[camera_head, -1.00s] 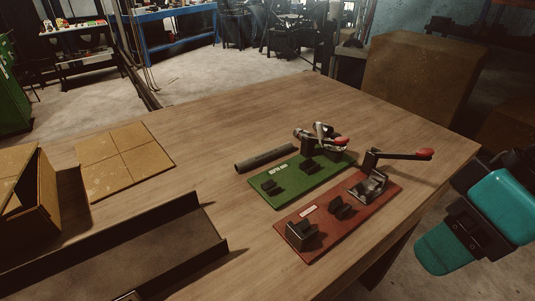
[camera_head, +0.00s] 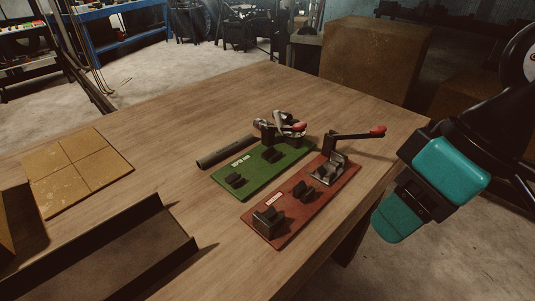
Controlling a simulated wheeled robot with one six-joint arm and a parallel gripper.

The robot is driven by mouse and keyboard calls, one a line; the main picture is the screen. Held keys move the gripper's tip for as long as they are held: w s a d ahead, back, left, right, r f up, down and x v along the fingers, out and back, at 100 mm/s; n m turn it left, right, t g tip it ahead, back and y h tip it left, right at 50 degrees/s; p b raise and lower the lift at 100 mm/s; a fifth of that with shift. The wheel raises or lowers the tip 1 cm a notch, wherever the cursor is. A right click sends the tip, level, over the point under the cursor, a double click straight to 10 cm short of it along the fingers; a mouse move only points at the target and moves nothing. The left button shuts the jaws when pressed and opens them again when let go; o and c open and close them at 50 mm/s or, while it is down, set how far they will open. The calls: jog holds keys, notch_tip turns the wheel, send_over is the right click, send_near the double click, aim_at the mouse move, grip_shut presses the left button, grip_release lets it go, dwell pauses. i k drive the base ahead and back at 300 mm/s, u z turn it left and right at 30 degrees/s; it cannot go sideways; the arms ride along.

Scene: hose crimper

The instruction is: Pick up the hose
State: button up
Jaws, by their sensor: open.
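The hose (camera_head: 227,153) is a short dark cylinder lying flat on the wooden table, just behind and left of the green fixture board (camera_head: 262,167). My gripper (camera_head: 398,214) is at the right of the view, beyond the table's right edge and well apart from the hose. Its teal and black parts show, and it is open with nothing seen in it. The fingertips are partly hidden by the gripper's own body. The red fixture board (camera_head: 302,203), with dark blocks and a red-tipped lever (camera_head: 357,134), lies between my gripper and the green board.
The green board carries small black holders and a red-handled clamp (camera_head: 280,128). A dark open tray (camera_head: 110,262) is at the front left, with a flat cardboard piece (camera_head: 77,172) behind it. The table (camera_head: 265,90) is clear behind the hose. A large brown box (camera_head: 374,62) stands beyond the table.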

aim_at(216, 155)
jog(key=z, duration=0.95)
jog(key=i, duration=1.05)
jog(key=u, duration=3.5)
